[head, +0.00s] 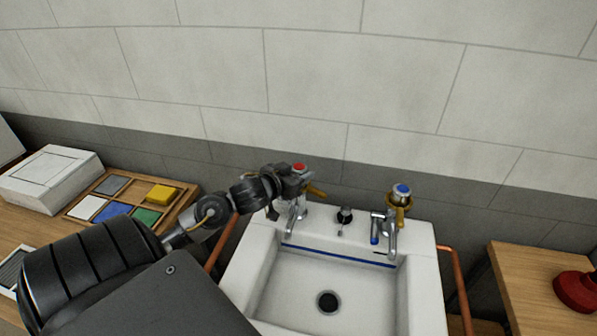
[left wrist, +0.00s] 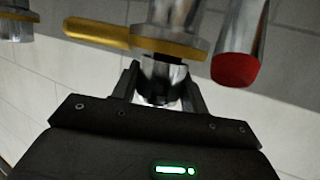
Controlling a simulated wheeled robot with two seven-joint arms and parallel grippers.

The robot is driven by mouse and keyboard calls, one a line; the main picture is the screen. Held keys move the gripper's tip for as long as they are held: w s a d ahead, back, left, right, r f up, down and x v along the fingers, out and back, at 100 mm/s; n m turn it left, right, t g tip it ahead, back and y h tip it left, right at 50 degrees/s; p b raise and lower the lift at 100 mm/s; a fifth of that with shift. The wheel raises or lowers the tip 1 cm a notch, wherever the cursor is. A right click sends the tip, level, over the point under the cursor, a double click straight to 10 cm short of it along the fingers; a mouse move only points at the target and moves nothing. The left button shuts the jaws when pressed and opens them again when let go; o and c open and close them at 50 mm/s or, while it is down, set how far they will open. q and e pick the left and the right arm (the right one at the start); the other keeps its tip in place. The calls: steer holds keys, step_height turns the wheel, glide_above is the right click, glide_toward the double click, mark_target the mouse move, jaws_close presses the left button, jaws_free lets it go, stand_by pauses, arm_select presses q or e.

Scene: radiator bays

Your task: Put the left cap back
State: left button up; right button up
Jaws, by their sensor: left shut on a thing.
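The left tap (head: 293,221) stands at the back left of the white sink. My left gripper (head: 296,178) is at its top, shut on the red-topped chrome left cap (head: 299,167). In the left wrist view the cap (left wrist: 163,82) sits between the two fingers (left wrist: 165,90), in line with the yellow collar with a lever (left wrist: 165,47). A narrow dark strip shows between cap and collar; I cannot tell whether the cap is seated. The collar's lever also shows in the head view (head: 316,189). A red-ended chrome handle (left wrist: 235,65) is beside it. My right gripper is out of view.
The right tap (head: 392,238) has a blue-topped cap (head: 402,190) and a yellow collar. A small black-topped fitting (head: 344,215) stands between the taps. The sink (head: 425,268) basin is empty. A tray of coloured tiles (head: 181,203) lies left; a red plunger (head: 577,291) is right.

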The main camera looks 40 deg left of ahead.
arm_select(q)
steer(key=o, duration=1)
steer(key=shift+r, duration=0.2)
steer(key=p+v, duration=0.1)
steer(key=v, duration=0.3)
steer(key=p+v, duration=0.1)
steer(key=v, duration=0.3)
steer(key=r+p+v, duration=0.1)
steer(key=v, duration=0.3)
steer(key=shift+p, duration=0.4)
